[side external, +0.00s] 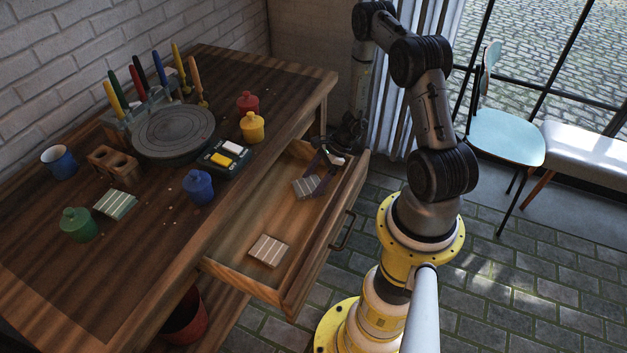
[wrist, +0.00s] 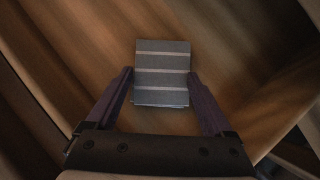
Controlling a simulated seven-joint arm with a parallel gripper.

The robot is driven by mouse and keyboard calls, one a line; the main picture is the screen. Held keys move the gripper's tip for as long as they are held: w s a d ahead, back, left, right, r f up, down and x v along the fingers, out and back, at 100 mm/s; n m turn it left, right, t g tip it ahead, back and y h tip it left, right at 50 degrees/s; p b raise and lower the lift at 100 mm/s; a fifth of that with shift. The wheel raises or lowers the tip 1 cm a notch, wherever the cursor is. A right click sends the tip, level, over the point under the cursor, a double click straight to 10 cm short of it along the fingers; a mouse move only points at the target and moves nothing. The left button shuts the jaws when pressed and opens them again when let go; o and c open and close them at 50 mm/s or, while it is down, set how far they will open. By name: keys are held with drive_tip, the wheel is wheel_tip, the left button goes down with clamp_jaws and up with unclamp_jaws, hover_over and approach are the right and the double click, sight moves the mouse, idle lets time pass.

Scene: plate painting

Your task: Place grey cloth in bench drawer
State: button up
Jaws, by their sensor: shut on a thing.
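The grey cloth (side external: 304,188) is a folded square with pale stripes. It also shows in the wrist view (wrist: 162,75), between the two purple fingers of my gripper (wrist: 162,92). My gripper (side external: 318,178) reaches down inside the open bench drawer (side external: 222,267), toward its far end, and is shut on the cloth. The cloth is within the drawer's walls; whether it touches the drawer floor I cannot tell.
Another striped cloth (side external: 269,250) lies in the near part of the drawer. A green striped cloth (side external: 116,204) lies on the bench (side external: 150,262) among coloured pots, a blue mug (side external: 60,161) and a grey turntable (side external: 173,133). The drawer's middle floor is clear.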

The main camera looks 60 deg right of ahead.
drive_tip(key=o, duration=1.1)
drive_tip(key=v, duration=1.2)
wheel_tip(320, 180, up, 11)
drive_tip(key=n+g, duration=0.1)
drive_tip(key=n, duration=0.5)
hover_over(314, 188)
drive_tip(key=s+a+r+n+h, duration=0.1)
drive_tip(key=a+r+n+h, duration=0.1)
drive_tip(key=a+r+n, duration=0.8)
drive_tip(key=s+a+r+n+h, duration=0.1)
drive_tip(key=s+a+r+n, duration=0.1)
drive_tip(key=s+r+n, duration=0.1)
drive_tip(key=s+a+r+n+t+h, duration=0.1)
drive_tip(key=s+a+r+n, duration=0.2)
drive_tip(key=s, duration=0.3)
drive_tip(key=s+a+r+n+t, duration=0.1)
drive_tip(key=s+a+r+n, duration=0.1)
drive_tip(key=s+r+n, duration=0.2)
drive_tip(key=shift+s+a+r+n+h, duration=0.15)
drive_tip(key=shift+s+r+n+h, duration=0.2)
drive_tip(key=shift+r, duration=0.2)
